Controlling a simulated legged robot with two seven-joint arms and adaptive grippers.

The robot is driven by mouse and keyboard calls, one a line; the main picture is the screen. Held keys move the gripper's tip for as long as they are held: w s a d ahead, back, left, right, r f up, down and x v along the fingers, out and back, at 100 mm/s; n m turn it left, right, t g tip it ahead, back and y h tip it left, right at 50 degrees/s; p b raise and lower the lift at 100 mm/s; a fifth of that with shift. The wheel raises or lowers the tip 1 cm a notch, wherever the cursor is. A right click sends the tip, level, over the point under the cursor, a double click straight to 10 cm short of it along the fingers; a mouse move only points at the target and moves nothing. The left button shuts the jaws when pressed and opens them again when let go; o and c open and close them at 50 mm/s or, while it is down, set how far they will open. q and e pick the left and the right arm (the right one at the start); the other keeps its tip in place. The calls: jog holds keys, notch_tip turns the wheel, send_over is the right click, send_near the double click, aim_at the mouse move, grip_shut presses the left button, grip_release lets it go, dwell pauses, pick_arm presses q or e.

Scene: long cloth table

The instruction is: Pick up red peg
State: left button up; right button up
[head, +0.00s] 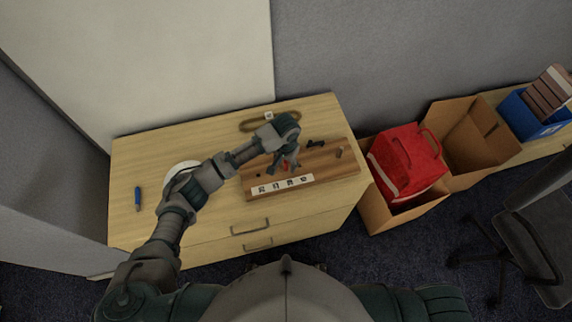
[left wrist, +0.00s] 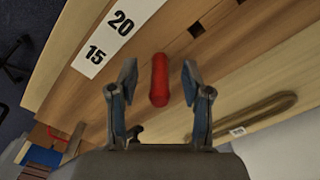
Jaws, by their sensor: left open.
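The red peg (left wrist: 159,80) shows in the left wrist view as a short rounded red bar, between the two spread fingers of my left gripper (left wrist: 159,84), with a gap on each side. In the head view, a small red part of the peg shows by the fingers of my left gripper (head: 284,166), which partly hide it. The gripper is open and points down over the wooden board (head: 330,163). The board bears a white number strip (head: 283,186); 15 and 20 read in the wrist view. My right gripper is out of view.
A dark piece (head: 316,143) lies on the board. A brown looped object (head: 254,126) lies behind it. A blue tool (head: 138,198) is at the table's left. A white round object (head: 178,169) is partly behind my arm. A red bag (head: 407,160) stands in a box to the right.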

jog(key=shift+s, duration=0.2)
pick_arm(q)
grip_shut()
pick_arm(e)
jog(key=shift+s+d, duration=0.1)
pick_arm(q)
jog(key=shift+r, duration=0.1)
jog(key=shift+r, duration=0.55)
notch_tip(320, 180, up, 3)
jog(key=shift+f, duration=0.2)
jog(key=s+r+p, duration=0.2)
jog(key=s+p, duration=0.2)
jog(key=s, duration=0.4)
jog(key=s+r+p, duration=0.3)
jog(key=s+p, duration=0.1)
jog(key=s, duration=0.4)
jog(key=shift+r, duration=0.15)
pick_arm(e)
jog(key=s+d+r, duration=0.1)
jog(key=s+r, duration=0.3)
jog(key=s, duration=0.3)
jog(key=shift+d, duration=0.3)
